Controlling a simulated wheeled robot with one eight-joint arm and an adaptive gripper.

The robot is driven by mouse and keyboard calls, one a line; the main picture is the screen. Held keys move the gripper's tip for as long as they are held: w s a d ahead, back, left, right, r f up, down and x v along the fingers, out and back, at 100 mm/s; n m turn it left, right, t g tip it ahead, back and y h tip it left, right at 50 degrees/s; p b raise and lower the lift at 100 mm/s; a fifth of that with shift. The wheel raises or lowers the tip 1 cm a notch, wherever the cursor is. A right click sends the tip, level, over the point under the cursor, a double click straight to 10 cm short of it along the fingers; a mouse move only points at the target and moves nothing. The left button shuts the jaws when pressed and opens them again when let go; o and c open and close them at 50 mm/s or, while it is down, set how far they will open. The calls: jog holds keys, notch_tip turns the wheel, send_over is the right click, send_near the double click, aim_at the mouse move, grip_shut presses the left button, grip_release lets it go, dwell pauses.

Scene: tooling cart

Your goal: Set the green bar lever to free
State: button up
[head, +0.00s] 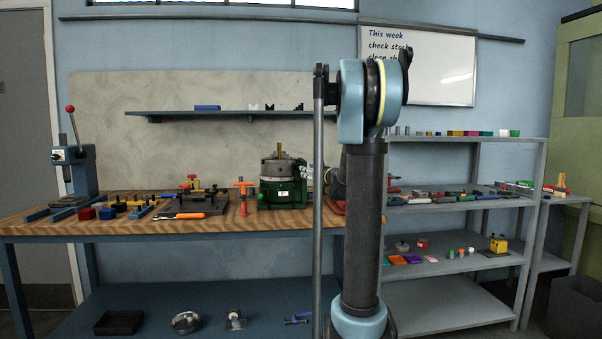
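I cannot single out a green bar lever in the head view. A dark green machine (283,192) with a grey round top and a short upright tan rod stands on the wooden bench. No lever setting on it can be made out. My arm rises in front of the bench and hides part of the bench and shelves. My gripper is not recognisable in this view.
The wooden bench (20,229) holds a blue press (75,172) with a red-knobbed lever, an orange clamp (243,188), an orange-handled tool (182,216) and coloured blocks. A grey shelf rack (460,267) with many small parts stands right. A dark bin (575,308) stands far right.

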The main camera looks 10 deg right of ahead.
jog(key=x, duration=0.7)
jog(key=shift+w, duration=0.25)
grip_shut()
